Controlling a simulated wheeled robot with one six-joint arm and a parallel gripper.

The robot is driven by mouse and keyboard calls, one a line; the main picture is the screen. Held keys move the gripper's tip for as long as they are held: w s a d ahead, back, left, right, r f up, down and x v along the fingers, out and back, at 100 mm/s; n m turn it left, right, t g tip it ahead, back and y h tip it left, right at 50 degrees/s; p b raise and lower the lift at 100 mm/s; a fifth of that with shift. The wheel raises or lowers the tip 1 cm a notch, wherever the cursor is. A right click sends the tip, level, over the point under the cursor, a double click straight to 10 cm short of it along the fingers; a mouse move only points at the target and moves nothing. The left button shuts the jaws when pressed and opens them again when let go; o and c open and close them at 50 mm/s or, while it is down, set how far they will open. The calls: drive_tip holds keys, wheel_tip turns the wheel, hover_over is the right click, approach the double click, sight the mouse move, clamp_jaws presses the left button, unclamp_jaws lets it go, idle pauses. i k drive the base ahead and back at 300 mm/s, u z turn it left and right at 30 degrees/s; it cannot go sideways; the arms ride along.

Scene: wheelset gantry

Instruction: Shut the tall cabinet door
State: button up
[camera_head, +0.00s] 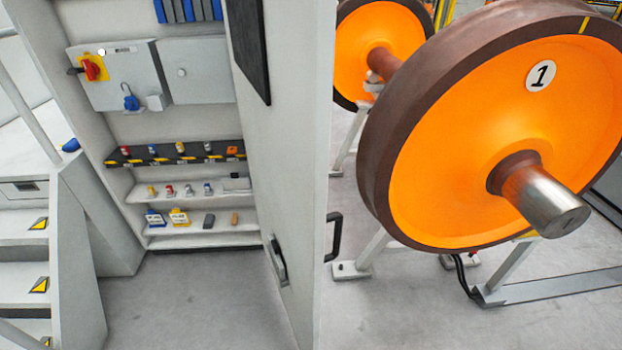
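The tall cabinet (205,128) stands open at the left, with its inside and shelves in view. Its tall white door (290,130) stands swung out toward me, and I see its inner face and its near edge. A black handle (334,236) sticks out past the door's right edge, on the outer side. The outer face is mostly hidden. The door's top and bottom are cut off by the frame. My gripper is not in view.
Orange wheelset wheels (450,160) with a brown rim stand on supports (362,262) right of the door. Grey steps (22,255) with a railing are at the left. The floor (190,295) before the cabinet is clear. Small items (180,218) lie on the cabinet shelves.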

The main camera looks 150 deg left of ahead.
sight(282, 53)
drive_tip(key=z, duration=2.8)
drive_tip(key=k, duration=2.35)
drive_tip(key=z, duration=2.4)
drive_tip(key=k, duration=0.4)
drive_tip(key=u, duration=1.1)
drive_tip(key=i, duration=0.2)
drive_tip(key=z, duration=0.4)
